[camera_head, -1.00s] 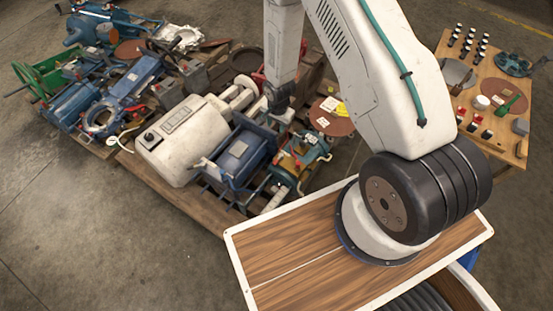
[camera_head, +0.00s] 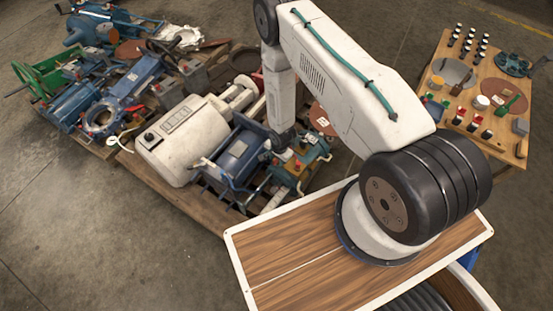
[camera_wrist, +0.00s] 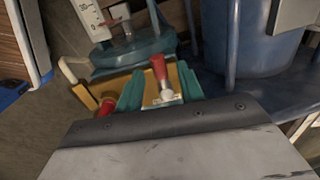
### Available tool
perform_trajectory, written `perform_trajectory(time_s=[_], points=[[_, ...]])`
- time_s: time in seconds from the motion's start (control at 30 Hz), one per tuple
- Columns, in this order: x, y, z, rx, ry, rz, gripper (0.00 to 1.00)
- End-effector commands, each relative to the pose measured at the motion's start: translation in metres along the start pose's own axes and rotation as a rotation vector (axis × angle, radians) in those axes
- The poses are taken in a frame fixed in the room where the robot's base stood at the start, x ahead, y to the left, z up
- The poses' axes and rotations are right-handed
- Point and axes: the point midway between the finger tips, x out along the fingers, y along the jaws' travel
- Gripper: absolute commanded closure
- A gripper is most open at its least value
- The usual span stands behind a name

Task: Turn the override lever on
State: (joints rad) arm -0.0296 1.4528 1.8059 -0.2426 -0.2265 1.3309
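A small lever with a red grip (camera_wrist: 160,72) on a pale metal base stands up from a teal and yellow machine (camera_wrist: 133,98) in the wrist view. I take it for the override lever; no label is readable. A second red knob (camera_wrist: 107,106) sits to its lower left, partly hidden by my wrist. The machine also shows in the head view (camera_head: 306,160) at the right end of the pallet. My gripper (camera_head: 281,146) is low over it, beside the blue motor.
A blue motor (camera_head: 240,158) stands close to the left of the machine, and a cream tank (camera_head: 180,140) beyond it. The wooden pallet (camera_head: 165,198) is crowded. A wooden table (camera_head: 495,75) with small parts stands at right. The floor at front left is clear.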

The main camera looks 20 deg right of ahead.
Motion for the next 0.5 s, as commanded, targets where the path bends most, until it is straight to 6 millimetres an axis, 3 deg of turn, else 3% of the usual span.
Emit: perform_trajectory(time_s=[0.33,0.47,0.5], points=[[0.0054,-0.0005,-0.0002,0.000,0.000,-0.001,0.62],[0.0053,-0.0005,-0.0002,0.000,0.000,0.000,0.98],[0.0053,-0.0005,-0.0002,0.000,0.000,-0.001,1.00]])
